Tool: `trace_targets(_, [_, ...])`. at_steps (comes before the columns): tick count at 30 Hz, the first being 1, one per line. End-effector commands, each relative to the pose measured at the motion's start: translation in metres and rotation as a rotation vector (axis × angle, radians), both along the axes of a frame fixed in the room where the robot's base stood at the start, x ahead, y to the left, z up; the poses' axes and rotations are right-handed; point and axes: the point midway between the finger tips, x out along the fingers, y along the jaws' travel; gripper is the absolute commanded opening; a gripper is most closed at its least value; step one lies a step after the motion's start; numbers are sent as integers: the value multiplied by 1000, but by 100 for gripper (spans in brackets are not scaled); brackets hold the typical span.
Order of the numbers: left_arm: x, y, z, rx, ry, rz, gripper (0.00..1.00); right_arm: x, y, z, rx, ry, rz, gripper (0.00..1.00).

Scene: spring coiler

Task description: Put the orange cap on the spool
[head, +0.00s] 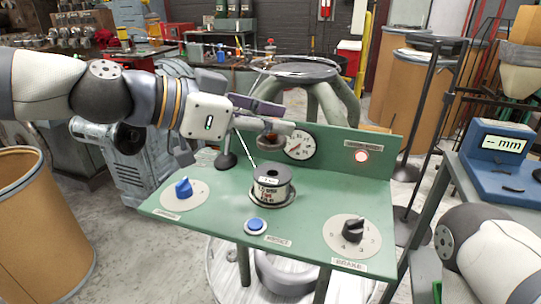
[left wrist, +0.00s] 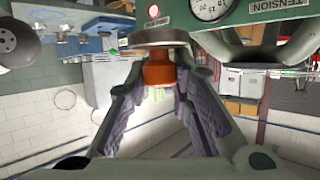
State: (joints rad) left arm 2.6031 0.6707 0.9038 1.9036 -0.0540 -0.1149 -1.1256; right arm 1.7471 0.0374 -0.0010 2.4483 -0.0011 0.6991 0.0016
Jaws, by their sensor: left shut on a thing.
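The spool (head: 270,186) stands upright on the green panel (head: 320,200), with a white label and dark lettering on its side. My left gripper (head: 278,130) is above and behind it, near the round gauge. In the left wrist view its fingers (left wrist: 160,95) are closed on the orange cap (left wrist: 158,72), which sits below a grey disc (left wrist: 160,38). In the head view only a small brownish part of the cap (head: 268,141) shows under the fingers, apart from the spool. My right arm enters at the lower right; its gripper is outside the picture.
On the panel are a blue knob (head: 183,187), a blue button (head: 256,225) and a black brake dial (head: 352,230). The gauge (head: 299,146) and a red lamp (head: 362,156) are on the upright back plate. A thin light rod (head: 245,146) slants between gripper and spool.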

Motion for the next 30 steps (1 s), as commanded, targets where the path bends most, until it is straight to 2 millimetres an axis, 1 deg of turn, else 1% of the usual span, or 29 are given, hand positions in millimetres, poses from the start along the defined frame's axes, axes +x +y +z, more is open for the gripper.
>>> trace_targets(1, [10,-1,-16,-2,9,2,0,-5,0,-6,0,17,0,40])
trace_targets(3, [18,-2,-25,-2,6,1,0,-7,0,-8,0,24,1,40])
trace_targets(8, [28,-3,-34,-1,0,0,0,-9,0,-10,0,30,1,40])
trace_targets(10, [34,-3,-44,-2,2,1,0,-11,0,-12,0,37,1,40])
trace_targets(12, [33,-3,-59,-3,4,1,0,-13,0,-14,0,43,1,40])
trace_targets(14, [33,-3,-68,-2,2,1,0,-14,0,-16,0,47,3,40])
trace_targets(20, [32,-3,-67,-2,-5,2,0,-13,0,-15,-1,44,3,40])
trace_targets(30, [33,-3,-78,-1,-2,1,0,-18,0,-20,0,59,3,40])
